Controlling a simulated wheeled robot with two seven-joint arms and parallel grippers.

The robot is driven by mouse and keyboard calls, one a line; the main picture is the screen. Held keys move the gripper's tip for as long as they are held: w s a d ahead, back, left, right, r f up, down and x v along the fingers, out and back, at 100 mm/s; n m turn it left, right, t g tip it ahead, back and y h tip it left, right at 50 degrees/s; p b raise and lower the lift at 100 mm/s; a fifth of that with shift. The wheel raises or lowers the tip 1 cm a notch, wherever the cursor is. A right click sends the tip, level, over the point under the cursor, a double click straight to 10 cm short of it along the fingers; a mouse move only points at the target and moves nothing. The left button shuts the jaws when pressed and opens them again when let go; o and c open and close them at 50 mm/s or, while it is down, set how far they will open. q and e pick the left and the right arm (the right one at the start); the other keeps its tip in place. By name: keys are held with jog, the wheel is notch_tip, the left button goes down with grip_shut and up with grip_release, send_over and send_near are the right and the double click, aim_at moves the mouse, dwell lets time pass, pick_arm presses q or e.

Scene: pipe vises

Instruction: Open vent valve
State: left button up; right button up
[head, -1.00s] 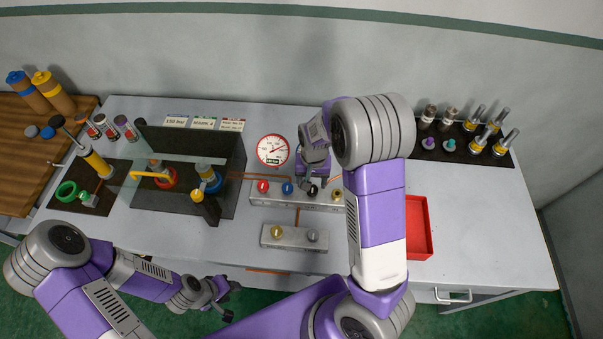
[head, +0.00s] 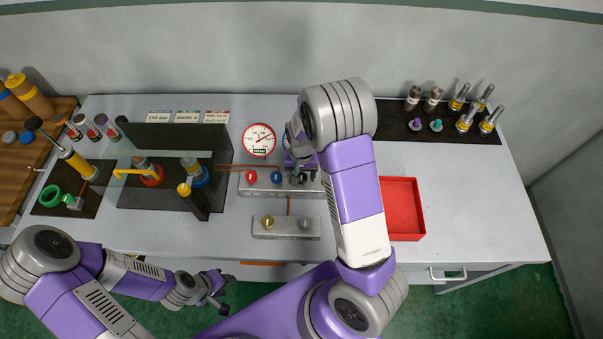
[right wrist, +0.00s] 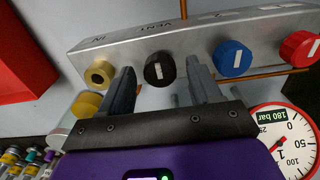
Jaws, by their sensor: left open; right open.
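The vent valve is a black round knob with a white bar mark (right wrist: 160,69), under the word VENT on a grey manifold block (right wrist: 200,36) in the right wrist view. My right gripper (right wrist: 162,88) is open, with one finger on each side of the black knob; I cannot tell whether they touch it. In the head view my right gripper (head: 301,178) is over the manifold and mostly hides the black knob. My left gripper (head: 218,291) is open and empty, in front of the bench's front edge.
Beside the black knob are a blue knob (right wrist: 232,58), a red knob (right wrist: 299,48) and a brass fitting (right wrist: 100,74). A pressure gauge (head: 259,140) stands behind the manifold. A smaller block (head: 286,236) lies in front. A red tray (head: 401,208) is to the right.

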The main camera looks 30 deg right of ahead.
jog(key=c, duration=1)
jog(key=shift+c, duration=0.2)
jog(key=shift+n, duration=0.4)
jog(key=n+b, duration=0.1)
jog(key=n, duration=0.2)
jog(key=n+b, duration=0.1)
jog(key=n, duration=0.7)
jog(key=shift+n+b, duration=0.3)
jog(key=n, duration=0.4)
jog(key=shift+n, duration=0.3)
